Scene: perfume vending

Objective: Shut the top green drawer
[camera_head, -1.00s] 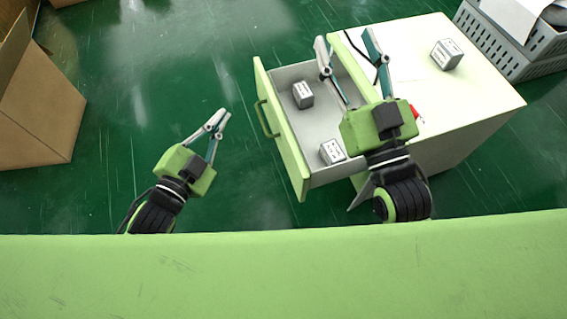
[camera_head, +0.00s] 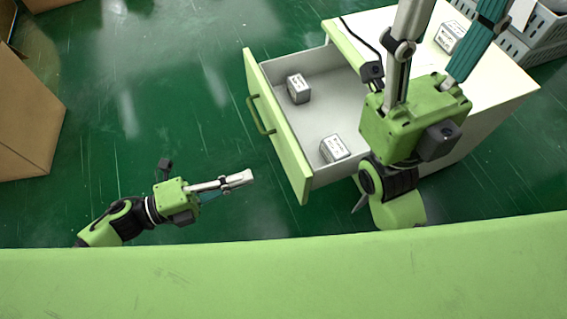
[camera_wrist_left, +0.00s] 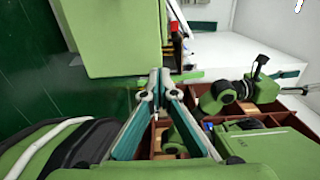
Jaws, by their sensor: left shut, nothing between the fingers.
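The green-fronted top drawer (camera_head: 279,135) is pulled out to the left of the white cabinet (camera_head: 505,95) in the head view. Its green handle (camera_head: 259,115) is on the outer face. Two small grey boxes lie inside, one toward the back (camera_head: 298,89) and one toward the front (camera_head: 333,148). My left gripper (camera_head: 247,177) is shut and empty, left of the drawer front's near end and apart from it. It also shows shut in the left wrist view (camera_wrist_left: 157,78). My right gripper (camera_head: 452,22) is open and empty, raised above the cabinet.
A grey box (camera_head: 450,37) stands on the cabinet top. Grey crates (camera_head: 535,42) are at the upper right, and a cardboard box (camera_head: 28,115) is at the left. The green floor between that box and the drawer is clear.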

